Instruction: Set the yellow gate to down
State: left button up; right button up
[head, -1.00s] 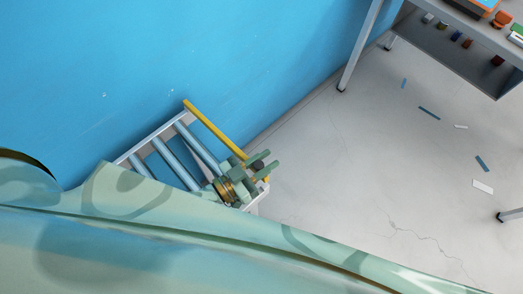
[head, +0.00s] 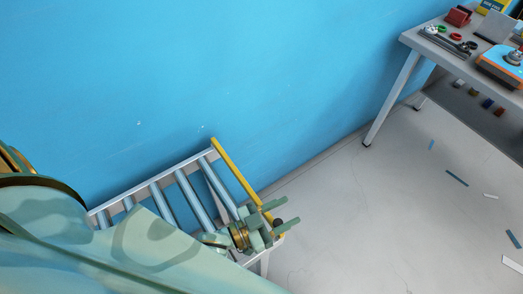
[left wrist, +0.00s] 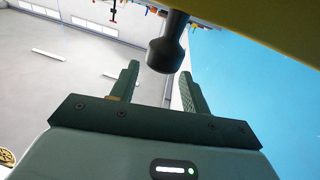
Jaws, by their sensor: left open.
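The yellow gate (head: 235,171) is a straight bar across the right end of a roller conveyor (head: 160,184). In the left wrist view its yellow surface (left wrist: 270,22) fills the top right. A dark knob (left wrist: 168,50) hangs below it there. My left gripper (head: 291,211) is at the near end of the gate, with open fingers pointing right. In the left wrist view the open fingers (left wrist: 160,72) stand on either side of the knob, with gaps visible. My left arm hides part of the conveyor. My right gripper is not in view.
A blue wall (head: 300,70) runs behind the conveyor. A grey table (head: 440,45) with tools and boxes stands at the upper right. The grey floor (head: 350,225) between is mostly clear, with a few small strips lying on it.

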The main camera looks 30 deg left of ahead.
pick_arm(q)
jog(key=shift+s, duration=0.1)
jog(key=v, duration=1.6)
jog(key=shift+p, duration=0.3)
jog(key=shift+s, duration=0.1)
